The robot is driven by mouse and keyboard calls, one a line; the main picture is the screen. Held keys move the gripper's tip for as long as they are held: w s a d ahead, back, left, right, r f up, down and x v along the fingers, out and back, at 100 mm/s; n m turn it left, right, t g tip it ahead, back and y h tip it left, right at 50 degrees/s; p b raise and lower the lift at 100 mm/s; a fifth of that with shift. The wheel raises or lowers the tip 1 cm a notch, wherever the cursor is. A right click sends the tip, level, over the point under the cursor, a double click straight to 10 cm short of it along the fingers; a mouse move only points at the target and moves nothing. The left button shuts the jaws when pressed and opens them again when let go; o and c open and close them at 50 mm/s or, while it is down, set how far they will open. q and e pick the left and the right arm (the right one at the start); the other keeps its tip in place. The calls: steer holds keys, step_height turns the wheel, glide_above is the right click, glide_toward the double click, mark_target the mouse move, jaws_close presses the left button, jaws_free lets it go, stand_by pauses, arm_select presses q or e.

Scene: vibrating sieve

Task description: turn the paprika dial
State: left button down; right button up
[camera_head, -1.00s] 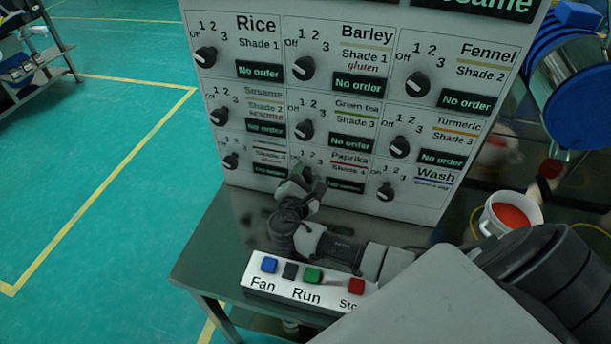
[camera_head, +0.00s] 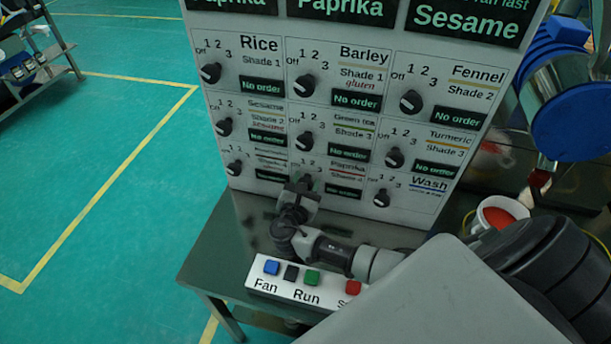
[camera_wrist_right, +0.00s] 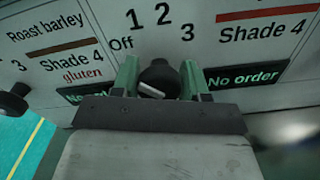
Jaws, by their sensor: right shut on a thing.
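The paprika dial is a black round knob (camera_wrist_right: 158,74) with a white pointer mark, on the white control panel (camera_head: 212,104). In the right wrist view it sits between the two green fingers of my right gripper (camera_wrist_right: 160,82), which is shut on it. The mark slants up and left, roughly toward Off; 1, 2 and 3 are printed around the knob. In the head view my right gripper (camera_head: 304,184) reaches the panel below the green tea dial (camera_head: 304,141) and mostly hides the paprika dial. The Paprika label (camera_head: 347,166) is beside it. My left gripper is not in view.
Neighbouring dials are close: roast barley (camera_wrist_right: 14,100) on the left, Wash (camera_head: 382,197) on the right. A button box (camera_head: 315,292) with Fan, Run and a red button lies under my right arm on the metal table (camera_head: 205,250). A red-filled bucket (camera_head: 500,214) stands at right.

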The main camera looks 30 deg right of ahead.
steer(key=shift+n+p, duration=1.1)
steer(key=shift+n, duration=0.4)
steer(key=o, duration=0.9)
steer(key=shift+a, duration=0.1)
steer(key=b+v, duration=0.1)
steer(key=v, duration=0.9)
steer(key=shift+s+a+b, duration=0.2)
steer(key=shift+s+b, duration=0.1)
